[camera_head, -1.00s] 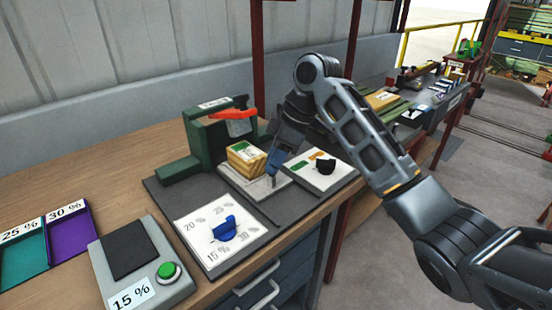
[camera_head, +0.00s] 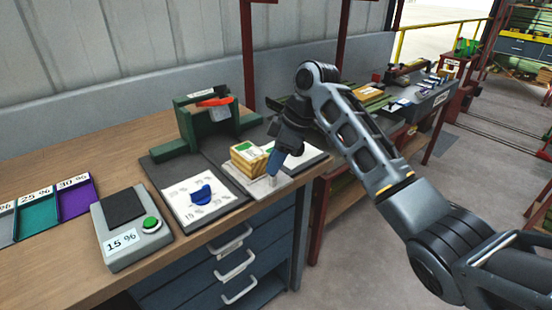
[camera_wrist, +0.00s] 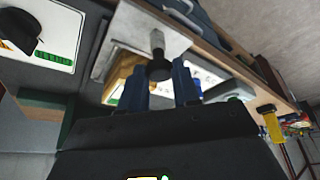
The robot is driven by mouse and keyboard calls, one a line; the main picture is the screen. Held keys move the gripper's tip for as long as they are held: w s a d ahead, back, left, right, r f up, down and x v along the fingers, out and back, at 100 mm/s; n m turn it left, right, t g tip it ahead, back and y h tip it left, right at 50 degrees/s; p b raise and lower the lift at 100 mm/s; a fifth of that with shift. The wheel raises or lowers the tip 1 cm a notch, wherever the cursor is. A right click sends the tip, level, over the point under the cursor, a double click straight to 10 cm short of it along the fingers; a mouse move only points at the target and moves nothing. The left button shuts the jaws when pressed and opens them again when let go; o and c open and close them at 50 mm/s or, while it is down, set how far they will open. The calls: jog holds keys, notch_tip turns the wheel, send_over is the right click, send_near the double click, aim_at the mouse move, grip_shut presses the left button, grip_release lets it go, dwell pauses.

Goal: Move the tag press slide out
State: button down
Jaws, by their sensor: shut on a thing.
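The tag press (camera_head: 205,126) is a green frame with an orange lever (camera_head: 214,101) at the back of the bench. Its slide (camera_head: 247,184) is a pale flat plate in front and right of the press, clear of the frame. A wooden block with a green-and-white top (camera_head: 248,157) rides on it. My gripper (camera_head: 273,172) is shut on the slide's upright post at the plate's front right. In the wrist view the post with its dark knob (camera_wrist: 158,62) shows between my two blue fingers (camera_wrist: 160,80). The fingers partly hide the contact.
A white dial panel with a blue knob (camera_head: 201,195) is left of the slide. A white panel (camera_head: 308,157) lies partly hidden behind my gripper. A 15 % box with a green button (camera_head: 150,224) and coloured trays (camera_head: 75,197) are at left. Drawer handles (camera_head: 231,240) jut from the bench front.

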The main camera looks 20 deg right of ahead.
jog(key=c, duration=0.8)
grip_release()
jog(key=shift+s+d, duration=0.1)
jog(key=shift+s, duration=0.15)
jog(key=shift+r, duration=0.1)
jog(key=v, duration=0.7)
jog(key=shift+d+r+b, duration=0.15)
jog(key=shift+r+b, duration=0.1)
jog(key=shift+b, duration=0.1)
